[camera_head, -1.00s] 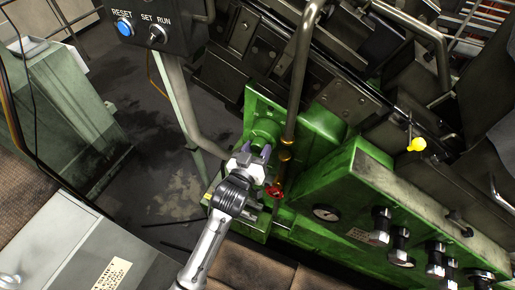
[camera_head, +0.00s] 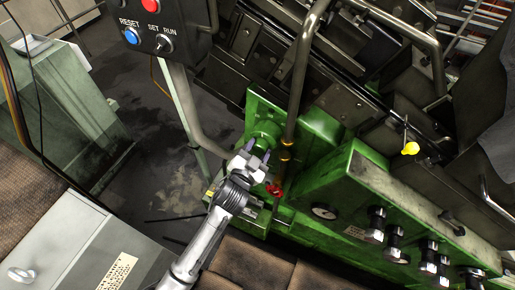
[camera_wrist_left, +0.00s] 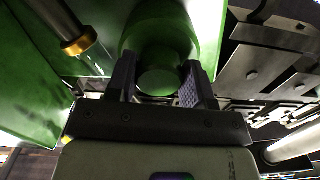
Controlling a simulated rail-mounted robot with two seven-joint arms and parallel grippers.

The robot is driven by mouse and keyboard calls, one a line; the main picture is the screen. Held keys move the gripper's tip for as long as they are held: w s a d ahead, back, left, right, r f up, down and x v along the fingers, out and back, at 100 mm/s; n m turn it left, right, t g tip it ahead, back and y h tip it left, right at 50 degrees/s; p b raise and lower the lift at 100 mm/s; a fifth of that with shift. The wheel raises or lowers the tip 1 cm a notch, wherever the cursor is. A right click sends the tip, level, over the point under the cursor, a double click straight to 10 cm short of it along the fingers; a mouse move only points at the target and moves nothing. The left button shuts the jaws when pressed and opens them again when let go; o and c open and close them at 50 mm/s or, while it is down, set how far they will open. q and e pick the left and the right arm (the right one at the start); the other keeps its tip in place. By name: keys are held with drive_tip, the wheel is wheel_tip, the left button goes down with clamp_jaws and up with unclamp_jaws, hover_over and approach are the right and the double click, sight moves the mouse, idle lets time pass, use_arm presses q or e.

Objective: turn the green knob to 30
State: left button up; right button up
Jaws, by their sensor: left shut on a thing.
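The green knob (camera_head: 266,134) is a round green cylinder on the green machine housing, near the middle of the head view. In the left wrist view its round end (camera_wrist_left: 159,81) sits between my two fingers, with a wider green body behind it. My left gripper (camera_head: 258,149) is shut on the knob, one finger on each side; the wrist view shows the same gripper (camera_wrist_left: 157,84). No scale or number is readable by the knob. My right gripper is not in view.
A steel pipe with brass fittings (camera_head: 286,150) runs close right of the knob. A red handle (camera_head: 274,189) sits just below. A control panel (camera_head: 147,38) hangs at upper left. A green block with a gauge (camera_head: 324,211) and several black knobs extends right.

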use_arm(q)
drive_tip(key=shift+m, duration=0.3)
drive_tip(key=o, duration=0.9)
drive_tip(key=shift+b+v, duration=1.5)
drive_tip(key=shift+v, duration=5.45)
